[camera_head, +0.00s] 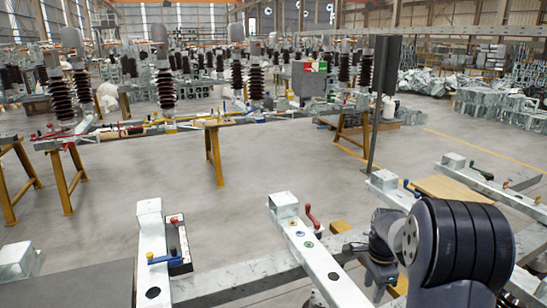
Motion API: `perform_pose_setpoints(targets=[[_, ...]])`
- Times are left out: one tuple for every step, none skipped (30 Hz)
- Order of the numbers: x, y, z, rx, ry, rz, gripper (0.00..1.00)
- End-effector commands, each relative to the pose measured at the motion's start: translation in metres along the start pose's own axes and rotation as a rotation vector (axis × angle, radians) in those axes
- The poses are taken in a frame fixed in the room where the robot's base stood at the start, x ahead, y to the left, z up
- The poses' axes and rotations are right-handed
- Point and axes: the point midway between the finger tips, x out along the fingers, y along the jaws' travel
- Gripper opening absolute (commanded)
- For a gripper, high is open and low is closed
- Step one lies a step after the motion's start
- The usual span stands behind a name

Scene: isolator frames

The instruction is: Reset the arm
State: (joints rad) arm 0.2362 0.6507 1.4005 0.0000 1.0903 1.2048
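My arm shows at the lower right, with a large dark ribbed link close to the camera and a smaller grey joint to its left. What looks like my gripper (378,284) hangs below that joint, small and partly hidden. Its fingers are not clear, so I cannot tell whether it is open or shut. It is beside a galvanized steel frame beam (322,262), above or near the frame; contact cannot be judged. No held object can be made out.
A red handle (312,216) stands on the near beam. A blue-handled lever (163,257) and dark block sit on the beam to the left. More beams (490,184) lie at right. A dark post (379,105) rises behind. Grey floor (270,165) is open mid-view.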

Motion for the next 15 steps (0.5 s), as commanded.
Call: perform_pose_setpoints(targets=[[-0.012, -0.001, 0.0, 0.0, 0.002, -0.005, 0.39], [-0.018, -0.001, 0.0, 0.0, 0.002, -0.006, 0.39], [-0.026, -0.001, 0.0, 0.0, 0.002, -0.005, 0.39], [-0.024, 0.0, 0.0, 0.0, 0.0, -0.001, 0.39], [-0.013, 0.001, 0.001, 0.0, -0.002, 0.006, 0.39], [-0.004, 0.001, 0.0, 0.0, -0.002, 0.006, 0.39], [0.002, 0.001, 0.001, 0.0, -0.002, 0.006, 0.39], [0.008, 0.001, 0.0, 0.0, -0.002, 0.006, 0.39], [0.016, 0.001, 0.0, 0.0, -0.002, 0.005, 0.39], [0.022, 0.001, 0.0, 0.0, -0.002, 0.005, 0.39], [0.028, 0.001, 0.0, 0.0, -0.002, 0.005, 0.39], [0.036, 0.001, 0.0, 0.0, -0.002, 0.006, 0.39], [0.042, 0.001, 0.0, 0.0, -0.002, 0.005, 0.39], [0.048, 0.001, 0.0, 0.0, -0.002, 0.006, 0.39], [0.056, 0.001, 0.0, 0.0, -0.002, 0.005, 0.39]])
